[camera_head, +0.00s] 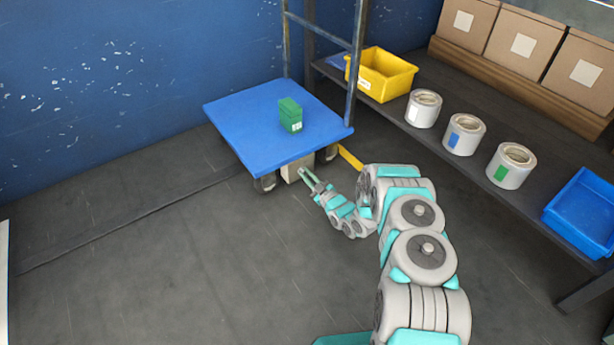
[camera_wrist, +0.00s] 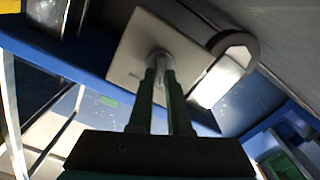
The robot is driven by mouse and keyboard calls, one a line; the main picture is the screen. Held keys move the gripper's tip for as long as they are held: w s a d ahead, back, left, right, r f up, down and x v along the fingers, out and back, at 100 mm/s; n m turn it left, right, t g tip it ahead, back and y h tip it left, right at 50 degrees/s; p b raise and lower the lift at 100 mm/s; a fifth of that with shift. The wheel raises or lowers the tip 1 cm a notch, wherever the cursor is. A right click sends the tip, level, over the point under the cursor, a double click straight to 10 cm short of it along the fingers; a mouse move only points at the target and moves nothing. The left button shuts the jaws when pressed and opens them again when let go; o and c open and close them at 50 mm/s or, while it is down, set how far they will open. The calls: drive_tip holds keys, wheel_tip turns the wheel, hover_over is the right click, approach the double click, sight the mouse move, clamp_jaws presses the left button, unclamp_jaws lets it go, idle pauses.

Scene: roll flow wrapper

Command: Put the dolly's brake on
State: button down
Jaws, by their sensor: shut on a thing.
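The dolly (camera_head: 250,130) has a blue deck and a tall metal handle frame at its back right. A beige block (camera_head: 292,171) hangs under its front edge, between the casters. In the wrist view it shows as a pale square plate (camera_wrist: 131,66) with a small grey knob or lever end (camera_wrist: 160,60) on it. My gripper (camera_head: 304,174) reaches in low from the right. In the wrist view my gripper (camera_wrist: 161,76) has its two fingertips closed around that small grey part. The fingers hide part of it, and I cannot tell the brake's position.
A green box (camera_head: 290,115) sits on the deck. A caster (camera_wrist: 232,62) is close right of the plate in the wrist view. The floor at front left is clear.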

drive_tip(key=m, duration=1.1)
drive_tip(key=shift+w+d+p, duration=0.25)
drive_tip(key=shift+d+p, duration=0.1)
idle(0.4)
drive_tip(key=c, duration=0.9)
unclamp_jaws()
drive_tip(key=shift+o, duration=0.2)
drive_tip(key=shift+s, duration=0.1)
drive_tip(key=v, duration=0.7)
drive_tip(key=shift+s+d, duration=0.2)
drive_tip(key=shift+s, duration=0.1)
